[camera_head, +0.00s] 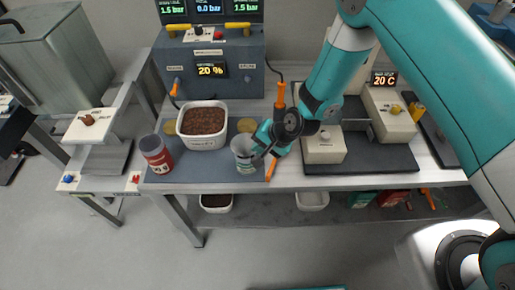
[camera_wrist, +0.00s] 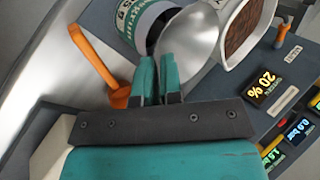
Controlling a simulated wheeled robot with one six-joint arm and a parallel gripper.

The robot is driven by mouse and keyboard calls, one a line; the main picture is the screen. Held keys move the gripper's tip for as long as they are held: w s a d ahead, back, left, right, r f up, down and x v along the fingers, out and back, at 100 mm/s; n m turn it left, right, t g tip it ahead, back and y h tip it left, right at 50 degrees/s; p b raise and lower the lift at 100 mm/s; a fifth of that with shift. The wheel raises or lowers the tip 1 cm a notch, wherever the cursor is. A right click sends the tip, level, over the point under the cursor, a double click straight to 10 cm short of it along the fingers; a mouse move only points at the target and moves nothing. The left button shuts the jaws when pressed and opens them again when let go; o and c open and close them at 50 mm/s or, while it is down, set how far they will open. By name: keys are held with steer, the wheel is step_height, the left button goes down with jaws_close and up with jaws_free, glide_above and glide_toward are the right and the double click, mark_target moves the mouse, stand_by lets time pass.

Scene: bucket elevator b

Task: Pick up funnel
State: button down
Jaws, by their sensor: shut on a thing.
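The funnel (camera_wrist: 190,45) is a shiny grey metal cone in the wrist view, directly ahead of the jaws. My gripper (camera_wrist: 158,72) has its two teal fingers close together at the funnel's near edge, shut on it. A labelled jar (camera_wrist: 126,24) is right beside the funnel, to its left. In the head view my gripper (camera_head: 262,152) is at the grey-white jar (camera_head: 246,163) near the front of the blue-grey mat. The funnel is hard to separate from the jar there, and I cannot tell whether they touch.
A white tub of brown granules (camera_head: 204,140) stands left of the gripper, with a red-labelled jar (camera_head: 157,154) farther left. An orange-handled tool (camera_head: 272,167) is close to the gripper's right. A white scale-like box (camera_head: 324,146) stands farther right. The control unit (camera_head: 211,72) is behind.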

step_height(320, 180, up, 28)
steer(key=p, duration=0.2)
steer(key=shift+f, duration=0.2)
stand_by(0.8)
